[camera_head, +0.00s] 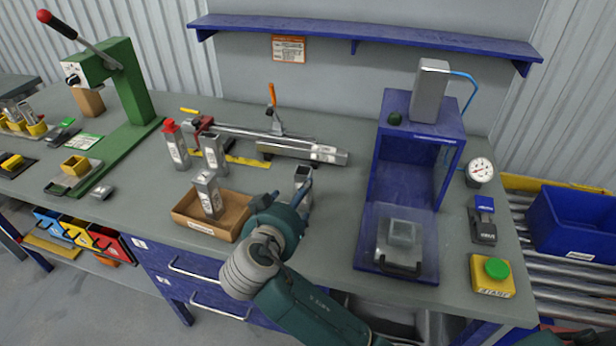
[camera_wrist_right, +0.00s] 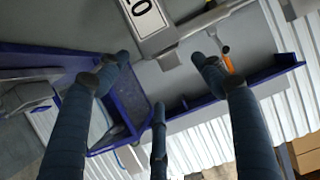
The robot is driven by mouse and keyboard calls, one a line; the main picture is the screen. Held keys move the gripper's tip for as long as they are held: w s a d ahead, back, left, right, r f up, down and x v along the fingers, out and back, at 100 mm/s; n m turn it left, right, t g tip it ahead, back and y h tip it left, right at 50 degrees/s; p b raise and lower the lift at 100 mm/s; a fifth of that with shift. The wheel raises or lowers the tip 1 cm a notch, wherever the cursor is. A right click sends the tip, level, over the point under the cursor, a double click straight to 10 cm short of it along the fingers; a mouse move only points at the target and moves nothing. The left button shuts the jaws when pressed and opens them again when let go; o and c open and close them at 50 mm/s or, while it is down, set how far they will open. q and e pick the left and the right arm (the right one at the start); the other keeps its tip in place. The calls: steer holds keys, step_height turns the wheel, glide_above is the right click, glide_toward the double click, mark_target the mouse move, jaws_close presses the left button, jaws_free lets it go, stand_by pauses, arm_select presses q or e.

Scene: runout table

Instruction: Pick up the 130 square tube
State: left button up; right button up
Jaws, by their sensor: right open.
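An upright grey square tube (camera_head: 302,176) stands on the bench, just beyond my right gripper (camera_head: 292,200). In the right wrist view a grey square tube with a white label (camera_wrist_right: 146,18) shows at the top. Only a "0" at the end of its label is readable. The fingers of my right gripper (camera_wrist_right: 160,60) are spread and empty, with the tube's end ahead of the gap between them. My left gripper is not in view.
A cardboard tray (camera_head: 233,230) sits left of my right gripper. A clamp fixture (camera_head: 285,150) lies behind. A blue press frame (camera_head: 373,215) stands to the right, near a yellow start button box (camera_head: 492,287). A green lever press (camera_head: 128,85) stands at left.

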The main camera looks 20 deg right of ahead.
steer(key=p+x, duration=0.2)
steer(key=x, duration=0.3)
steer(key=p+x, duration=0.2)
steer(key=x, duration=0.4)
steer(key=shift+w+r, duration=0.1)
steer(key=shift+r, duration=0.1)
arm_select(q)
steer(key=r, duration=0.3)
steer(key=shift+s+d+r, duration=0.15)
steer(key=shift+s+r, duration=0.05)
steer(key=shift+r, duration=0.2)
arm_select(e)
steer(key=shift+r, duration=0.1)
steer(key=c, duration=1.4)
